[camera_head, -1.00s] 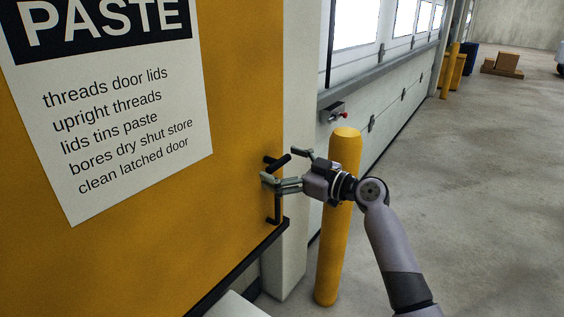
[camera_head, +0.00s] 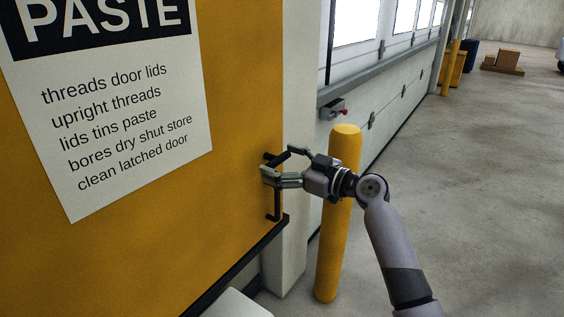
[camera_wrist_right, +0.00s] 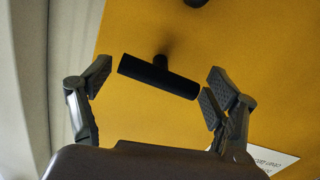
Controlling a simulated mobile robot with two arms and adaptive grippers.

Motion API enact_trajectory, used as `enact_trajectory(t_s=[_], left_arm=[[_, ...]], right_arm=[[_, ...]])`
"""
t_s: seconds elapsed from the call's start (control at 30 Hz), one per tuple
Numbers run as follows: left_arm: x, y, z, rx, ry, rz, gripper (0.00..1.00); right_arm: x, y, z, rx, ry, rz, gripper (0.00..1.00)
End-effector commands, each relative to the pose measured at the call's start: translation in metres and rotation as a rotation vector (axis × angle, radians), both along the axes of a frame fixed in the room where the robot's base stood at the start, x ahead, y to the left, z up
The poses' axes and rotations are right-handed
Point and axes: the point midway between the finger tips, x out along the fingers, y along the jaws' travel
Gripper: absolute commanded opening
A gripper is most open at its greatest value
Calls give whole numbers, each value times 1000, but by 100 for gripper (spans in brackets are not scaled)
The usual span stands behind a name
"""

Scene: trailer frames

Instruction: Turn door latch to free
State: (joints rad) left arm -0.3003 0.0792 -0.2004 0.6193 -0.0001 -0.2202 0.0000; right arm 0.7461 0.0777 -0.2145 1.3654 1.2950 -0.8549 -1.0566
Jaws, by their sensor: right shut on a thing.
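The yellow door (camera_head: 240,110) fills the left of the head view. Near its right edge is a black latch (camera_head: 272,157), largely covered by my fingers. In the right wrist view the latch (camera_wrist_right: 158,76) is a black T-shaped bar on a short stem, tilted. My right gripper (camera_head: 279,163) is shut on the latch, with one finger pad at each end of the bar, as the wrist view (camera_wrist_right: 157,80) shows. A black upright handle (camera_head: 277,203) shows just below the fingers. My left gripper is not in view.
A yellow bollard (camera_head: 338,240) stands close behind my right wrist. A white post (camera_head: 297,240) borders the door. A white printed sign (camera_head: 115,120) is on the door. Boxes (camera_head: 504,62) sit far back right. The concrete floor at right is clear.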

Motion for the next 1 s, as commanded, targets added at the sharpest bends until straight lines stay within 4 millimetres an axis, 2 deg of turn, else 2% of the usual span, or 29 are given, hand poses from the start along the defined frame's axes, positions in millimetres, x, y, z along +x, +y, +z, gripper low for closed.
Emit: enact_trajectory(t_s=[0.37,0.67,1.0], left_arm=[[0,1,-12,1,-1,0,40],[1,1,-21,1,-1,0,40],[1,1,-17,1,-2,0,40]], right_arm=[[0,0,-2,99,136,1,53],[0,0,-1,259,358,2,53],[0,1,0,449,622,2,53]])
